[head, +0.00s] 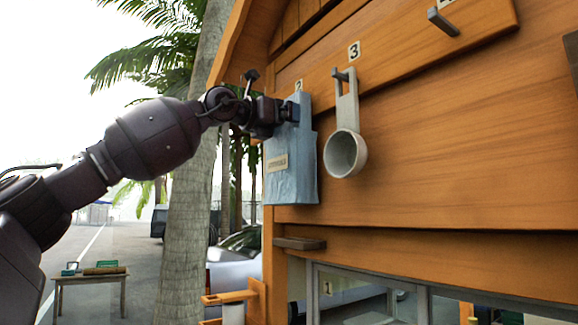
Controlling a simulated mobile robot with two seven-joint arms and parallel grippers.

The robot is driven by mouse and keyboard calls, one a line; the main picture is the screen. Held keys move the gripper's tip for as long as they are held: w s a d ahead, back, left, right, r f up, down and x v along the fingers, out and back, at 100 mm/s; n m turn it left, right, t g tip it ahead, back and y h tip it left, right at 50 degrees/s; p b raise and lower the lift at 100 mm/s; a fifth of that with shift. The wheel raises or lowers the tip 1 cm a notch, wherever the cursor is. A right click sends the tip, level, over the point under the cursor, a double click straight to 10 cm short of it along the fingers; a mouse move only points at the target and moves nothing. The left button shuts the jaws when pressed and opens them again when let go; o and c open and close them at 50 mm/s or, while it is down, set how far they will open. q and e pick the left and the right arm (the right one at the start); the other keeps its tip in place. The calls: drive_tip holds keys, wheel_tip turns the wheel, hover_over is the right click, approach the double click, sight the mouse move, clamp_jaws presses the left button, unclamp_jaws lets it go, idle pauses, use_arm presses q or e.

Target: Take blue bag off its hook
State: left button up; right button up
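The blue bag (290,170) hangs upright against the orange wooden wall, below a label with the number 2 (298,85). It has a pale printed label on its front. My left gripper (290,112) reaches in from the left and is at the upper part of the bag, over its handle area. The fingertips overlap the bag there, so I cannot tell whether they are closed on it. The bag's hook is hidden or cannot be made out behind the gripper and bag. My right gripper is not in view.
A pale ladle-like cup (345,153) hangs from a hook below number 3, just right of the bag. An empty hook (442,21) sticks out farther right. A wooden bar (299,243) juts out below the bag. A table (90,280) stands far left.

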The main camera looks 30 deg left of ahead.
use_arm(q)
drive_tip(key=shift+w, duration=0.3)
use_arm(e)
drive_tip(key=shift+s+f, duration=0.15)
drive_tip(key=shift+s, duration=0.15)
use_arm(q)
drive_tip(key=shift+s, duration=0.1)
drive_tip(key=shift+c, duration=0.5)
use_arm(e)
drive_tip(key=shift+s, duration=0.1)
use_arm(q)
drive_tip(key=c, duration=0.9)
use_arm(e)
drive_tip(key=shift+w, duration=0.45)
use_arm(q)
drive_tip(key=shift+r, duration=0.15)
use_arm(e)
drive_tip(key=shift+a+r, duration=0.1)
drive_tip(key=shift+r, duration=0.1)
